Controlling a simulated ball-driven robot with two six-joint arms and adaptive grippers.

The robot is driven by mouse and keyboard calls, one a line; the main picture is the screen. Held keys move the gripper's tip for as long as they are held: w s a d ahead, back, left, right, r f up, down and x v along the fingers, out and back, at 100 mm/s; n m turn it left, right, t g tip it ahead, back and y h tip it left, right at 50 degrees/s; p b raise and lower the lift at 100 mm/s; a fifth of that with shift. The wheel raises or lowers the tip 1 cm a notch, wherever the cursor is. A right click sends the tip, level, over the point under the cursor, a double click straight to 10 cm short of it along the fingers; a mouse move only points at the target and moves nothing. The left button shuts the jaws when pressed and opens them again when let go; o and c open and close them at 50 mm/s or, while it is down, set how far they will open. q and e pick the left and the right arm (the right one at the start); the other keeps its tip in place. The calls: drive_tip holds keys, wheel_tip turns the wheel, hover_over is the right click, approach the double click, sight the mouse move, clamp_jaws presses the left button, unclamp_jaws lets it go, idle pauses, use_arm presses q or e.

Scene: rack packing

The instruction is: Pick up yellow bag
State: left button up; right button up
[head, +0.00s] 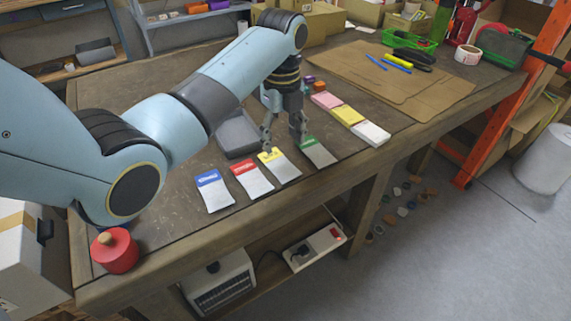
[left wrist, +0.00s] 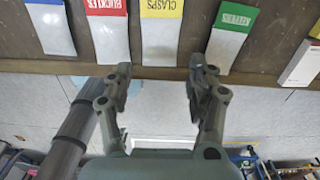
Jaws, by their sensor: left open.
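The yellow bag (head: 283,170), a white pouch with a yellow header, lies flat on the workbench between the red-topped bag and the green-topped bag. In the left wrist view the yellow bag (left wrist: 161,35), marked CLASPS, is at the top, in line with the space between the fingers. My left gripper (head: 285,142) points down at the far end of the yellow and green bags. It is open and empty, and its left finger overlaps the yellow header. The wrist view also shows the open left gripper (left wrist: 161,82). The gap to the bag is hard to tell. My right gripper is not in view.
Blue (head: 213,191), red (head: 252,179) and green (head: 318,151) bags lie in the same row. A grey tray (head: 238,135) is behind them. Pink, yellow and white boxes (head: 371,134) stand to the right. A red container (head: 114,251) is at the bench's near left corner.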

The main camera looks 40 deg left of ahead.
sight(282, 165)
use_arm(q)
wheel_tip(282, 165, down, 3)
drive_tip(key=shift+r, duration=0.2)
drive_tip(key=shift+f, duration=0.3)
wheel_tip(282, 165, down, 5)
drive_tip(key=shift+a+r+b, duration=0.1)
drive_tip(key=shift+b, duration=0.3)
drive_tip(key=c, duration=0.8)
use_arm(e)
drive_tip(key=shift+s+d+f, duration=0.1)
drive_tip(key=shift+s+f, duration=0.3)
